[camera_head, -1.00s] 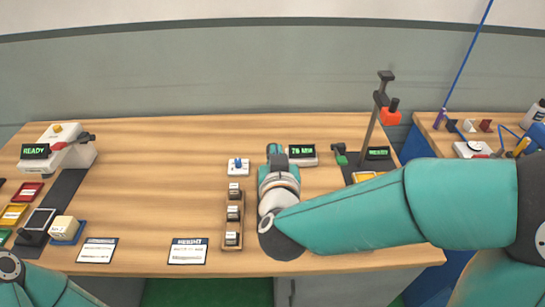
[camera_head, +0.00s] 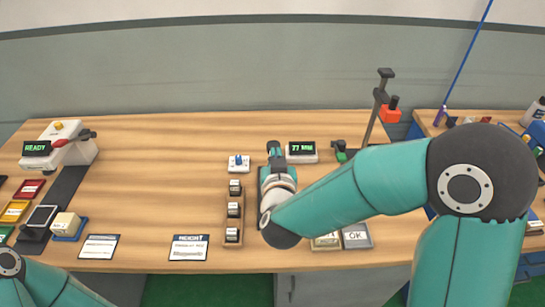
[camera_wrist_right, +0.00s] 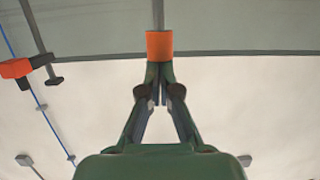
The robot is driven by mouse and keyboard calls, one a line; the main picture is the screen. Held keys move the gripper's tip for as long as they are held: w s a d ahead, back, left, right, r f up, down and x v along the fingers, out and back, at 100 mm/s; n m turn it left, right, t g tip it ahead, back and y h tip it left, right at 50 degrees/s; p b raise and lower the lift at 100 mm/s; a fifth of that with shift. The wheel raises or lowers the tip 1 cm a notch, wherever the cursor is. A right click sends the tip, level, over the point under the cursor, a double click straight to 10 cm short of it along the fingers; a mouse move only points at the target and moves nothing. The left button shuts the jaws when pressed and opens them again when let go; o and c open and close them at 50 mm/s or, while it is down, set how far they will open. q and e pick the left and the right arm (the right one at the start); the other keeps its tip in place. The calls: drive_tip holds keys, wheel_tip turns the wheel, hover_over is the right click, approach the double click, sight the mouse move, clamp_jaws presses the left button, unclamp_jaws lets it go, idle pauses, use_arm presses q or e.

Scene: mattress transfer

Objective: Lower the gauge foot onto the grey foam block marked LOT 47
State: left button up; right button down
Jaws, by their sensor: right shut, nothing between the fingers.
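My right gripper (camera_head: 274,150) points away from me over the table, beside the small display (camera_head: 302,149) reading 77 MM. In the right wrist view its fingers (camera_wrist_right: 160,88) are closed together with nothing between them, and an orange sleeve (camera_wrist_right: 160,45) on a grey rod shows just beyond the fingertips. Three dark blocks with pale labels, such as the nearest (camera_head: 233,235), sit in a wooden rack (camera_head: 233,246) left of my right forearm. I cannot read LOT 47 on any block. The gauge foot cannot be made out. My left gripper is out of view.
A stand with an orange clamp (camera_head: 390,115) rises at the back right, its base partly hidden by my right arm. A blue-buttoned box (camera_head: 238,163) stands behind the rack. A machine reading READY (camera_head: 60,145) is at the left. The table's left middle is clear.

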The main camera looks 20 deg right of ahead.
wheel_tip(320, 180, down, 3)
drive_tip(key=shift+r+b, duration=0.1)
drive_tip(key=shift+b, duration=1)
drive_tip(key=shift+r, duration=0.1)
drive_tip(key=s+a+r+p, duration=0.1)
drive_tip(key=s+a+r, duration=0.1)
drive_tip(key=s+r, duration=0.4)
drive_tip(key=s, duration=0.3)
drive_tip(key=shift+s+a+p, duration=0.15)
drive_tip(key=shift+a+p, duration=0.15)
drive_tip(key=shift+a, duration=0.1)
